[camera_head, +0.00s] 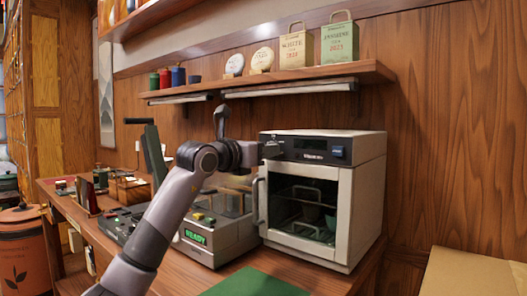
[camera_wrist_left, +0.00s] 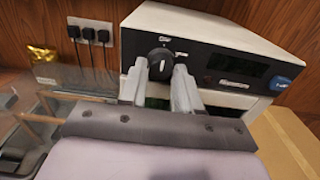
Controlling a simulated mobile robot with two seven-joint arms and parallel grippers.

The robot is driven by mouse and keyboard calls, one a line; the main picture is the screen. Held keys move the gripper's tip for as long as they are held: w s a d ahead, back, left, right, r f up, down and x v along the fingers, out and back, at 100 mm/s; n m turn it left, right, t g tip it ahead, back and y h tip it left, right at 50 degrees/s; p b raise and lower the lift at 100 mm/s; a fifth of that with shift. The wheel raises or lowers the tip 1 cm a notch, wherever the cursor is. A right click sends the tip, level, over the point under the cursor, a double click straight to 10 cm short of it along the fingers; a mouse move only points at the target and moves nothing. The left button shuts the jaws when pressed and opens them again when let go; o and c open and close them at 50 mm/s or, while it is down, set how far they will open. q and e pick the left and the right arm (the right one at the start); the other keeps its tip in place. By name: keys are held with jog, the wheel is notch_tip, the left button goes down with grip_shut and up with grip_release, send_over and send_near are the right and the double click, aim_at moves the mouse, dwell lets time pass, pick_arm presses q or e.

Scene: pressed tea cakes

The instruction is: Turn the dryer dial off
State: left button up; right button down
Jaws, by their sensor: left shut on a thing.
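The dryer (camera_head: 345,205) is a white box with a glass door and a dark control panel, standing on the wooden counter. In the left wrist view its black round dial (camera_wrist_left: 160,64) sits at the left of the panel, with a white pointer mark and small white print around it. My left gripper (camera_head: 272,148) reaches the panel's left end; in the left wrist view its two pale fingers (camera_wrist_left: 162,75) lie on either side of the dial, shut on it. The gripper hides the dial in the head view. My right gripper is in neither view.
A machine with a green READY display (camera_head: 196,236) stands left of the dryer. A shelf (camera_head: 270,80) with tins, tea cakes and bags hangs above. A green mat (camera_head: 255,283) lies in front. A cardboard box (camera_head: 470,275) is at the right.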

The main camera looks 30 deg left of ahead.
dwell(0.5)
pick_arm(q)
jog(key=o, duration=1)
jog(key=shift+s+a+b, duration=0.15)
jog(key=shift+s+b, duration=0.2)
jog(key=shift+s, duration=1.45)
jog(key=shift+s+a+b, duration=0.15)
jog(key=shift+s+b, duration=0.2)
jog(key=shift+s, duration=1.45)
